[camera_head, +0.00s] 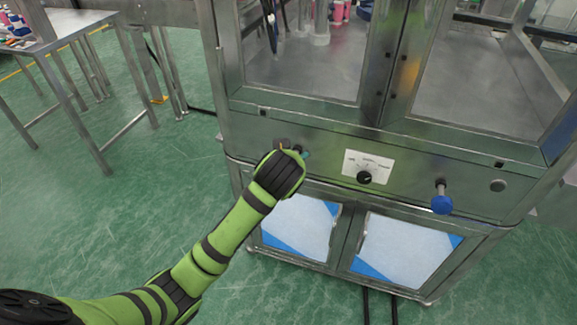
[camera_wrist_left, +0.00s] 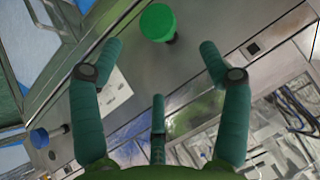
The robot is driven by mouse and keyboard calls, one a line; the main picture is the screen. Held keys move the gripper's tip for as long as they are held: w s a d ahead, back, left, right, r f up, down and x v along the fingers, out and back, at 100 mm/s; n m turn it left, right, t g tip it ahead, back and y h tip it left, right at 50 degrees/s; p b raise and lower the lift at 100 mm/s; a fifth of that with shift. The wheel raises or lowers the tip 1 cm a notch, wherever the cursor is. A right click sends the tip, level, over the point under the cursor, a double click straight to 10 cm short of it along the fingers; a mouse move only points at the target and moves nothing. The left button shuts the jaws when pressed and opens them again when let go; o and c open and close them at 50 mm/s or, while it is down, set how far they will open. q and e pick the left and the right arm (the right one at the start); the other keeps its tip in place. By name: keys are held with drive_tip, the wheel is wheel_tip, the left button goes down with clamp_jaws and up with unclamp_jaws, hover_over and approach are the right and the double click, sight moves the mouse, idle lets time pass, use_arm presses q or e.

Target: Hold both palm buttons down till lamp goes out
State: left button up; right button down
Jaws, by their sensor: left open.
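The blue palm button (camera_head: 442,204) sticks out from the steel panel at the right in the head view; nothing touches it. It also shows at the left of the wrist view (camera_wrist_left: 39,138). The green palm button (camera_wrist_left: 156,22) is at the top of the wrist view, beyond my left gripper (camera_wrist_left: 160,60). The gripper's teal fingers are spread and empty, with a visible gap to the green button. In the head view my left arm ends at the panel's left part and hides the green button and most of the gripper (camera_head: 301,153). No lit lamp is recognisable.
Glazed doors are above and cabinet doors (camera_head: 300,227) below. A steel table (camera_head: 70,30) stands at the left. The green floor between is clear.

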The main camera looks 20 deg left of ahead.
use_arm(q)
drive_tip(key=x, duration=1.1)
drive_tip(key=shift+w+f, duration=0.2)
